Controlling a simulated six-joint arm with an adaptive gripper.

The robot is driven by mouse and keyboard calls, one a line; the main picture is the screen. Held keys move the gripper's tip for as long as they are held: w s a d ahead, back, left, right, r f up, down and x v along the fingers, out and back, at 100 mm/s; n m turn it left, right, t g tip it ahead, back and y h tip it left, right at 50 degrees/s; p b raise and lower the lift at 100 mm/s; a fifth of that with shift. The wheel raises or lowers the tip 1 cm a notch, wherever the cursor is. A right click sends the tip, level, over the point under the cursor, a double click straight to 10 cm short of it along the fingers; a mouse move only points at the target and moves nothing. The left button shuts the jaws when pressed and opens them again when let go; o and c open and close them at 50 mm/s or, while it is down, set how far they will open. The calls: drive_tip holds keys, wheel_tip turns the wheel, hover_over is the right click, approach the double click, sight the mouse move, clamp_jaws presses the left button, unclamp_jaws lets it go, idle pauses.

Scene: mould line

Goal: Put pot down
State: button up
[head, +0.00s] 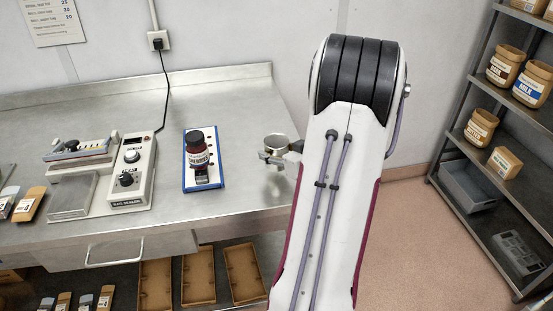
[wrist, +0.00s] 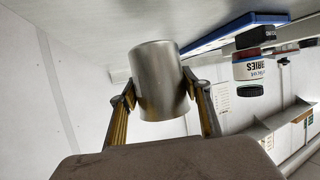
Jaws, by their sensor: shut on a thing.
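The pot is a small, plain metal cup (head: 277,141) with an open top, near the right end of the steel bench in the head view. My gripper (head: 272,156) is shut on it, with one finger on each side of its wall. In the wrist view, the pot (wrist: 160,75) fills the space between the yellow-padded fingers of my gripper (wrist: 159,87). The pot looks upright in the head view. A dim reflection shows on the bench below it, and it appears held above the surface. The exact gap cannot be told.
The steel bench (head: 248,97) is bare around and behind the pot. Left of it, a blue-edged board (head: 218,170) carries a dark jar (head: 200,148). A bag sealer (head: 131,172) stands further left. Shelves (head: 447,150) with tubs stand at the right, beyond my arm.

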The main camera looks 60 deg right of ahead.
drive_tip(key=shift+f, duration=1.45)
drive_tip(key=shift+f, duration=0.1)
drive_tip(key=o, duration=1.2)
drive_tip(key=v, duration=1.2)
drive_tip(key=shift+r, duration=0.2)
drive_tip(key=shift+w, duration=0.1)
